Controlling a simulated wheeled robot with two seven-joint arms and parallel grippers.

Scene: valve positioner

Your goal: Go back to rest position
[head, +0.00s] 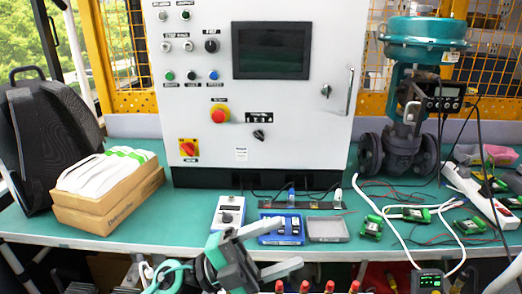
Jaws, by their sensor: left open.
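My left gripper (288,243) is at the bottom centre of the head view, in front of the green bench's front edge. Its two grey fingers are spread apart, pointing right and up, with nothing between them. In the picture its upper finger reaches in front of a blue tray (268,239); I cannot tell if it touches. My right gripper is not in view. The teal valve (425,32) with its dark body stands at the right of the bench, and a black positioner box (443,98) is mounted on it.
A white control cabinet (270,105) stands at the back. A cardboard box (108,210) and a black backpack (50,140) are at the left. A blue-white meter (229,212) and a grey tray (327,229) lie near the front edge. Cables and small green boards crowd the right.

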